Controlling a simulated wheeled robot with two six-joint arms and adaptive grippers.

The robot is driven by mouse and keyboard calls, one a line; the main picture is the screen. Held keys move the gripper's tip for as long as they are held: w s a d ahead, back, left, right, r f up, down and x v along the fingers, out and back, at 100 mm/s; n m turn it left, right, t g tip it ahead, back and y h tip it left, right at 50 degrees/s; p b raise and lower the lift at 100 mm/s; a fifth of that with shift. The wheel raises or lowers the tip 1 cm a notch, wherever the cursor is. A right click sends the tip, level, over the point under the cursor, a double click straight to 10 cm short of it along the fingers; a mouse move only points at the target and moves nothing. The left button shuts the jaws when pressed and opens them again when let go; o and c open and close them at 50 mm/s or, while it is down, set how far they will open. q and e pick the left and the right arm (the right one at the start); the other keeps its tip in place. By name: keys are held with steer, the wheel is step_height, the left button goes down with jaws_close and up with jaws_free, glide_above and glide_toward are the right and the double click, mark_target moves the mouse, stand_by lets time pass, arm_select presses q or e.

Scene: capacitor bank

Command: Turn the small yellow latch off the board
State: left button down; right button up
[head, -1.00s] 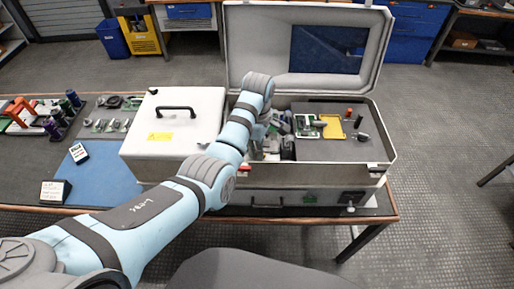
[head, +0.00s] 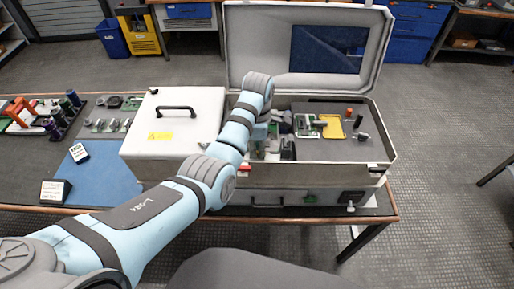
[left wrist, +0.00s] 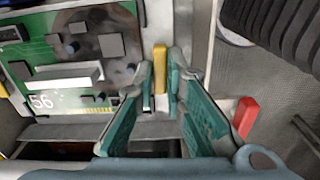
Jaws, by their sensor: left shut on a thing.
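The small yellow latch (left wrist: 160,68) is a short upright bar at the edge of the green circuit board (left wrist: 62,68) in the left wrist view. The board carries dark blocks, a pale connector and the number 56. My left gripper (left wrist: 159,88) has teal fingers, which are shut on the yellow latch near their tips. In the head view my left arm reaches down into the open case, and the gripper is mostly hidden behind its own wrist. The latch cannot be made out there. My right gripper is not in view.
A red lever (left wrist: 244,116) stands just right of my fingers. The case's open lid (head: 305,50) rises behind. A white box (head: 170,115) with a black handle stands left of the case. Inside the case, a yellow-framed patch (head: 333,126) and small parts lie to the right.

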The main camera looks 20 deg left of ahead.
arm_select(q)
steer(key=shift+w+r, duration=0.15)
steer(key=shift+r, duration=0.05)
steer(key=c, duration=1.7)
jaws_free()
steer(key=shift+d, duration=0.1)
steer(key=shift+o, duration=0.2)
steer(key=shift+f, duration=0.1)
